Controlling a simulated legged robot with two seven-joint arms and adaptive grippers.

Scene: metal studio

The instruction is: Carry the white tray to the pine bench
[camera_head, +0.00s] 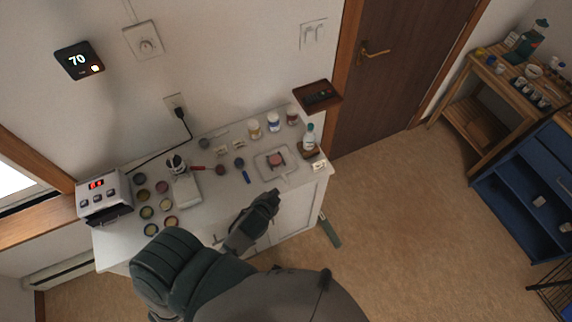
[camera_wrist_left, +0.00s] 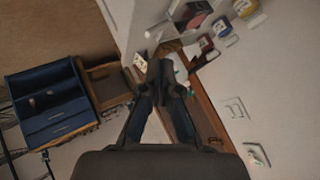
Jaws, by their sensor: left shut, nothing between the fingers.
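The white tray (camera_head: 261,168) lies on the right part of the white cabinet top, with a reddish round item (camera_head: 276,159) and something dark on it. My left gripper (camera_head: 274,195) is shut and empty, just in front of the cabinet's front edge, apart from the tray and nearer to me. Its closed fingers also show in the left wrist view (camera_wrist_left: 162,68). The pine bench (camera_head: 478,110) stands far off at the upper right, bottles and small items on its top. In the left wrist view, the bench (camera_wrist_left: 108,82) is left of the fingers. My right gripper is out of view.
The white cabinet (camera_head: 225,214) also holds several paint jars, bottles and a device with a red display (camera_head: 104,195). A blue shelf unit (camera_head: 515,190) stands right, beside the bench. A brown door (camera_head: 385,75) is behind. The tan floor (camera_head: 400,220) between is mostly clear.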

